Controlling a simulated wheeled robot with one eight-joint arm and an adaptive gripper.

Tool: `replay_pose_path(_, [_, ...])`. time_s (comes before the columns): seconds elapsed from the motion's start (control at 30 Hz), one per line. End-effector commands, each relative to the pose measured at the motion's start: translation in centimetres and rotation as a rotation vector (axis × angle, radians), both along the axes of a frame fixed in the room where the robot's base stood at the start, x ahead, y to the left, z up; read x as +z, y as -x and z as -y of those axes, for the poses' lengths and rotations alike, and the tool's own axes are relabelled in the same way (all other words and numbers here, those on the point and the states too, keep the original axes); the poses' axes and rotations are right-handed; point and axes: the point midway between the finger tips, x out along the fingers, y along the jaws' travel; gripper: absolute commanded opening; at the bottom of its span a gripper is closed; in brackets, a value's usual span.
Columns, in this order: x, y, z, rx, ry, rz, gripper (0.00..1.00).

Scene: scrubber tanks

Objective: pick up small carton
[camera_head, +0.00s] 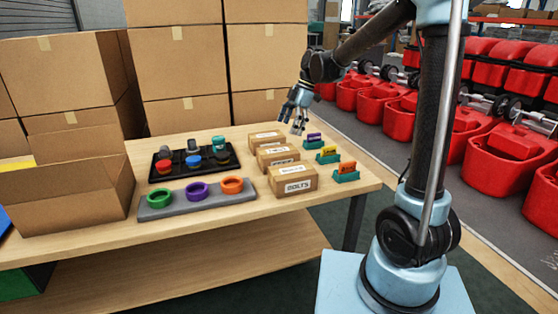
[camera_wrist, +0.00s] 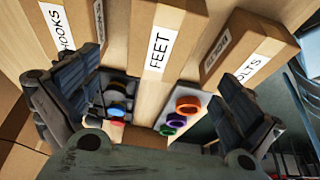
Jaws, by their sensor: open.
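Three small brown cartons with white labels stand in a row on the wooden table in the head view. The front one reads BOLTS (camera_head: 292,180); the middle carton (camera_head: 278,155) and the far carton (camera_head: 266,138) are too small to read there. In the wrist view the labels read HOOKS (camera_wrist: 62,22), FEET (camera_wrist: 158,42) and BOLTS (camera_wrist: 248,52). My gripper (camera_head: 296,120) is open and empty, above the table's far right part, near the far carton. In the wrist view the FEET carton lies between the open fingers (camera_wrist: 155,88), apart from them.
Teal holders with purple (camera_head: 314,138), yellow (camera_head: 328,152) and orange (camera_head: 347,168) cards stand right of the cartons. A grey tray with coloured rings (camera_head: 195,198) and a black tray (camera_head: 174,178) are left. An open box (camera_head: 80,205) stands at the table's left.

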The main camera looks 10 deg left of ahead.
Motion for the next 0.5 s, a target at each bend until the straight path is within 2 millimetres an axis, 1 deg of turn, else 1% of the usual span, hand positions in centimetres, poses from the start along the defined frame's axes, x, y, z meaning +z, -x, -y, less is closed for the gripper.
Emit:
replay_pose_path(0.1, [-2.0, 0.4, -0.7, 0.000, 0.000, 0.000, 1.00])
replay_pose_path(0.23, [-3.9, 0.8, -1.4, 0.000, 0.000, -0.001, 1.00])
replay_pose_path(0.33, [-4.9, 1.1, -1.7, -0.001, 0.000, 0.000, 1.00])
replay_pose_path(0.5, [-5.8, 1.2, -2.0, -0.002, 0.000, -0.001, 1.00])
